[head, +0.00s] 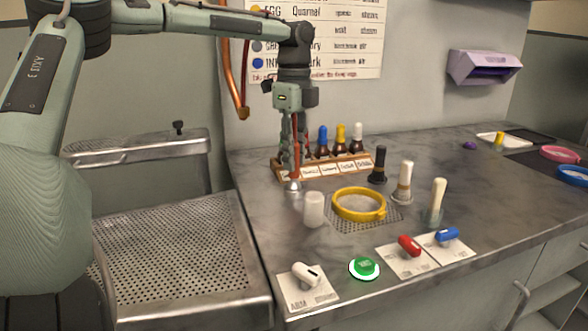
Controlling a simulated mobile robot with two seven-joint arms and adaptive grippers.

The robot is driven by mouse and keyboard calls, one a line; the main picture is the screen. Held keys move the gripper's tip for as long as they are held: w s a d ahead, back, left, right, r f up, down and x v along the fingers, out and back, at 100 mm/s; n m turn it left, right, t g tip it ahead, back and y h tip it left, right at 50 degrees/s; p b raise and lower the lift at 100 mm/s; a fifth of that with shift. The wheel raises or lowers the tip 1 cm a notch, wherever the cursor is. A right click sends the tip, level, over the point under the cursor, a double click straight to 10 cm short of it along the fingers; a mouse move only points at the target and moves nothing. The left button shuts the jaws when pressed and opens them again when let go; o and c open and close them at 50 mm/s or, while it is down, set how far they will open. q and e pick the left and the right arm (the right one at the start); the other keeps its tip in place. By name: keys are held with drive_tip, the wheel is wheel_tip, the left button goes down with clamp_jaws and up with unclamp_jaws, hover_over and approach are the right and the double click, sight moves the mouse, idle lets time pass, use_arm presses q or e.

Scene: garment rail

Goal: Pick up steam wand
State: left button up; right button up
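A slim copper-red rod (296,150), which looks like the steam wand, stands upright with a silver foot at the counter's left side. My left gripper (292,163) points down at it, with dark fingers close beside the rod. The fingers overlap the rod, so I cannot tell whether they grip it. Whether the silver foot belongs to the rod or is a separate holder is unclear. My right gripper is not in view.
A rack (345,166) of bottles with coloured caps stands just behind the gripper. A white cup (314,209) and a yellow ring (359,217) are to the right. A copper hose (229,75) hangs on the wall. Levers and a green button (364,267) line the front edge.

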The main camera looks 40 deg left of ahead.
use_arm(q)
clamp_jaws()
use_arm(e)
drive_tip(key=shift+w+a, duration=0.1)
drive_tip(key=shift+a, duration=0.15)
use_arm(q)
drive_tip(key=shift+r, duration=0.2)
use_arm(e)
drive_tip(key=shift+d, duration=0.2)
